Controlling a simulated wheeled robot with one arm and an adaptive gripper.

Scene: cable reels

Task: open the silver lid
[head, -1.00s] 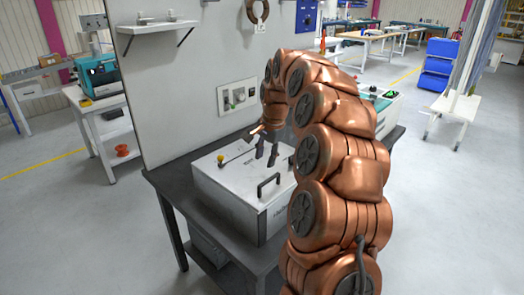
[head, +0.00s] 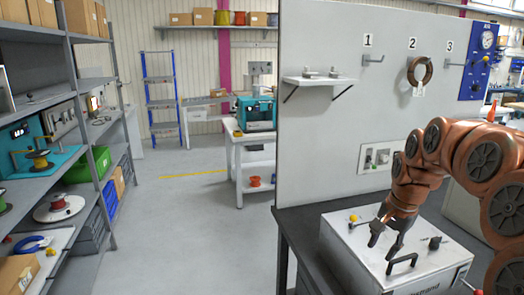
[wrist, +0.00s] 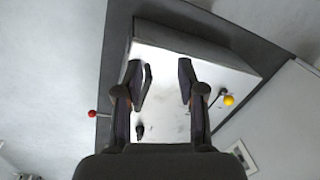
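The silver lid (head: 345,235) is the flat top of a box on a dark bench, and it lies closed. A black bar handle (head: 402,262) stands near its front edge. My gripper (head: 382,248) points down over the lid, its fingers apart and empty, just behind and left of the handle in the head view. In the wrist view the lid (wrist: 170,50) lies under my gripper (wrist: 162,75), and the handle (wrist: 148,77) shows beside the left finger. I cannot tell whether a finger touches it.
A yellow-balled lever (head: 352,218), a black knob (head: 435,243) and a red ball (head: 466,284) are around the box. An upright panel (head: 325,140) with hooks and a hanging ring (head: 420,72) stands behind. Shelving (head: 70,120) lines the left; the floor between is clear.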

